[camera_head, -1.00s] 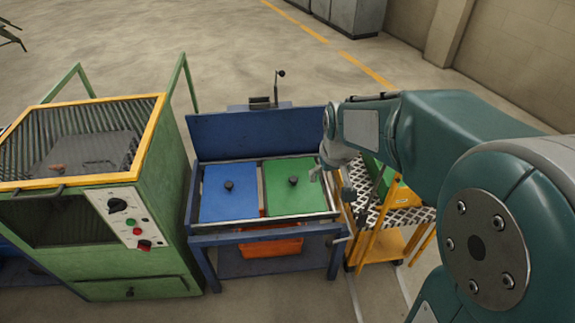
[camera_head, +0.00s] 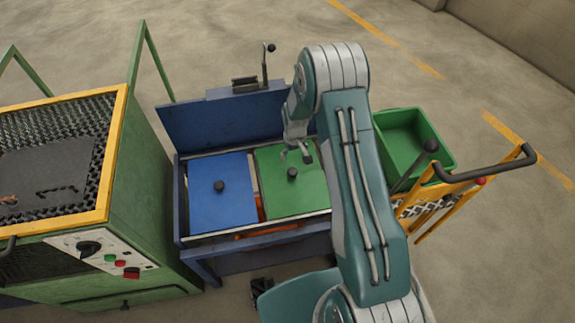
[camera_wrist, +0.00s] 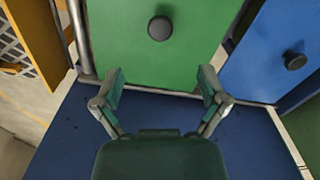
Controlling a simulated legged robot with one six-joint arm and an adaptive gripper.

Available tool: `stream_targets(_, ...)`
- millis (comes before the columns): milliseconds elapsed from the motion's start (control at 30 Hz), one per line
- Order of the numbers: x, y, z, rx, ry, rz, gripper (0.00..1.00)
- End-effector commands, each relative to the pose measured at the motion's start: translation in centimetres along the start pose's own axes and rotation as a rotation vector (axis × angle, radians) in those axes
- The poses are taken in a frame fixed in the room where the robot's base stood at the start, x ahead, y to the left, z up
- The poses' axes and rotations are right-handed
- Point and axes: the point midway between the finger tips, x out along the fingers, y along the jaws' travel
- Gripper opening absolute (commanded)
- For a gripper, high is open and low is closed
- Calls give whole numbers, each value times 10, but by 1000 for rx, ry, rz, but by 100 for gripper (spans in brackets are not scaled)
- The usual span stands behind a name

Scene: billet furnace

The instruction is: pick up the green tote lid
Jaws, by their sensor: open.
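The green tote lid (camera_head: 283,192) lies flat in the right half of the blue table's top, with a dark round knob (camera_head: 292,174) at its middle. In the wrist view the green lid (camera_wrist: 190,50) fills the upper middle, and its knob (camera_wrist: 160,28) stands beyond the fingertips. My gripper (camera_head: 296,154) is open and empty above the lid's back edge. In the wrist view its two fingers (camera_wrist: 160,88) are spread apart, with the knob roughly centred between them but farther off. My arm hides the lid's right edge in the head view.
A blue lid (camera_head: 222,196) with a similar knob lies left of the green one. The table's raised blue back panel (camera_head: 222,122) stands behind. A green furnace (camera_head: 140,215) is at left. A yellow cart (camera_head: 445,190) with an open green tote (camera_head: 405,145) is at right.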

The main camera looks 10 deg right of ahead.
Motion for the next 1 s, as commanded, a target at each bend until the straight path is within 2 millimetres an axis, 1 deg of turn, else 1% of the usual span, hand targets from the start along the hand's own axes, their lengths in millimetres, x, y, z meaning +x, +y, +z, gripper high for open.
stream_targets(33,7,0,1,-2,-5,-2,93)
stream_targets(167,16,0,1,-4,-8,-2,93)
stream_targets(400,54,0,1,-4,-9,-3,93)
stream_targets(500,64,0,1,-4,-9,-2,93)
stream_targets(633,73,-1,0,-4,-7,-2,93)
stream_targets(900,112,-2,-3,-4,-9,-2,93)
stream_targets(1000,118,-1,-4,-4,-7,-2,93)
